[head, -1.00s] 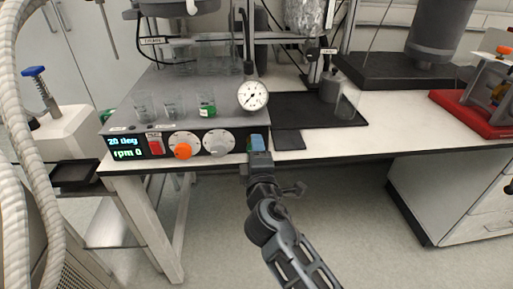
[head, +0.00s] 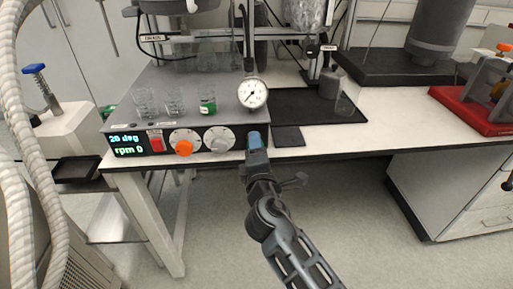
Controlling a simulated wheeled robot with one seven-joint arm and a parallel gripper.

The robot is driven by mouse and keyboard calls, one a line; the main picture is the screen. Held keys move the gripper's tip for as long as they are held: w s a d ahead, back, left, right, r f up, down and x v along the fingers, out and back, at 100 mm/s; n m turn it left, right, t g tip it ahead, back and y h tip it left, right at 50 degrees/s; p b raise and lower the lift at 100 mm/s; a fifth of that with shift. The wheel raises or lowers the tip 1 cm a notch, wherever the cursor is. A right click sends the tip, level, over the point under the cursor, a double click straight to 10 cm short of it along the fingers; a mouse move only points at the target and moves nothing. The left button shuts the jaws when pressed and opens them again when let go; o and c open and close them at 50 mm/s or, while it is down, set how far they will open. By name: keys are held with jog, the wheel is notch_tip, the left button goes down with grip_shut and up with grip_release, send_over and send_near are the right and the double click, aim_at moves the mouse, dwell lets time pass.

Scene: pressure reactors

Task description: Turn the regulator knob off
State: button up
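The heater unit's front panel (head: 202,148) carries a display reading "rpm 0", an orange knob (head: 183,148) and a grey knob (head: 219,139), both on white dials. The frames do not show which one is the regulator knob. My gripper (head: 255,141) is at the panel's right end, just right of the grey knob and apart from it in the picture. Its blue tip is small and seen from behind, so its opening is unclear. A round pressure gauge (head: 253,93) stands above it.
Several small glass beakers (head: 174,101) stand on the unit's top, one with green contents. A red-based apparatus (head: 470,112) is at far right. Floor in front is clear.

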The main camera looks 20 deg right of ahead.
jog(key=o, duration=0.4)
jog(key=shift+s, duration=0.1)
jog(key=b+v, duration=0.1)
jog(key=v, duration=0.6)
jog(key=shift+s+a, duration=0.1)
jog(key=shift+s, duration=0.2)
